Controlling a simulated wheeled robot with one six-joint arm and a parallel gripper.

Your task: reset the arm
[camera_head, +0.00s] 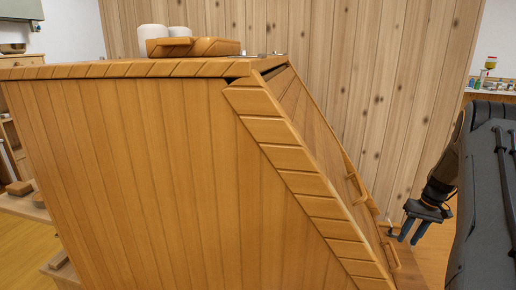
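My gripper (414,231) hangs at the lower right with its fingers pointing down. There is a visible gap between its two blue-grey fingers, and nothing shows between them. It is just right of the sloped front of a large wooden cabinet (170,180), close to a handle low on that front. I cannot tell whether they touch. My dark arm fills the right edge.
On the cabinet top are a wooden tray (215,47) and white jars (152,33). Handles (393,256) stick out from the sloped front. Shelves stand at the left. A counter (490,95) with small items is at the far right. A plank wall rises behind.

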